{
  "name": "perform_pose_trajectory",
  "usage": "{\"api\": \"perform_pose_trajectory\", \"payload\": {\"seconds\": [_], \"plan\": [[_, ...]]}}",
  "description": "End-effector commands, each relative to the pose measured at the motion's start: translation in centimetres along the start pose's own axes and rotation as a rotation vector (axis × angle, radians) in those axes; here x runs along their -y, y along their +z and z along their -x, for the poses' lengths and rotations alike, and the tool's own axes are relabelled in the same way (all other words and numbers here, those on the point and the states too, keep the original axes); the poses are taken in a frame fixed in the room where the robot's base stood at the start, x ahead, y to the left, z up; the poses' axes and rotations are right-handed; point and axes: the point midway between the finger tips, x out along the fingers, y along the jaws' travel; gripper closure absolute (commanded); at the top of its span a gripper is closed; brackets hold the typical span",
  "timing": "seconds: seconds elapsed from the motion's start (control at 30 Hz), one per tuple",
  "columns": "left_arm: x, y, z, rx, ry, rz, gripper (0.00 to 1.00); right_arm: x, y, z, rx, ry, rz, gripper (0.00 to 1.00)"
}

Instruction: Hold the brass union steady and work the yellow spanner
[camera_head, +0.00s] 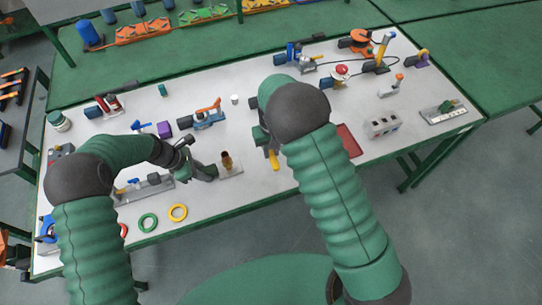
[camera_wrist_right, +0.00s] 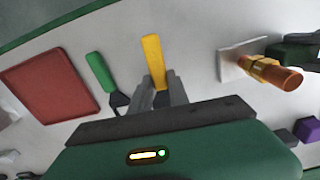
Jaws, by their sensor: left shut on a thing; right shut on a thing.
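The brass union (camera_wrist_right: 262,66), with a copper-coloured pipe end, stands on a small pale plate (camera_wrist_right: 232,64); in the head view the union (camera_head: 227,161) is upright near the table's front edge. My left gripper (camera_head: 212,171) is shut at the union, coming from its left; its fingertips are hard to make out. The yellow spanner (camera_wrist_right: 153,55) is between the fingers of my right gripper (camera_wrist_right: 163,90), which is shut on it. In the head view the spanner (camera_head: 273,159) shows below my right gripper (camera_head: 267,146), to the right of the union and apart from it.
A green-handled tool (camera_wrist_right: 98,70) lies left of the spanner in the right wrist view, with a red tray (camera_wrist_right: 50,85) beyond it. Several fittings stand along the table's back.

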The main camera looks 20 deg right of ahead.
Motion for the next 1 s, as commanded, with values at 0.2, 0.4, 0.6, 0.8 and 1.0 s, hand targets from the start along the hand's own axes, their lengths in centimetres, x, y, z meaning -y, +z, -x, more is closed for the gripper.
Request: {"api": "perform_pose_trajectory", "payload": {"seconds": [0.2,0.4,0.6,0.8,1.0], "plan": [[0.0,0.1,0.1,0.001,0.001,0.000,1.00,0.1,0.0,4.8,-0.002,0.000,0.004,1.00],[-0.1,0.1,0.0,0.001,0.000,0.000,1.00,2.8,3.7,5.6,0.003,-0.002,0.165,1.00],[0.0,0.1,0.1,0.001,0.001,0.000,1.00,6.0,10.2,5.0,0.002,-0.001,0.440,1.00],[-0.1,0.1,0.0,0.001,0.000,0.000,1.00,6.8,12.3,4.7,0.000,0.000,0.539,1.00],[-0.1,0.1,0.0,0.001,0.000,0.000,1.00,6.8,12.2,4.7,0.001,0.000,0.536,1.00]]}}
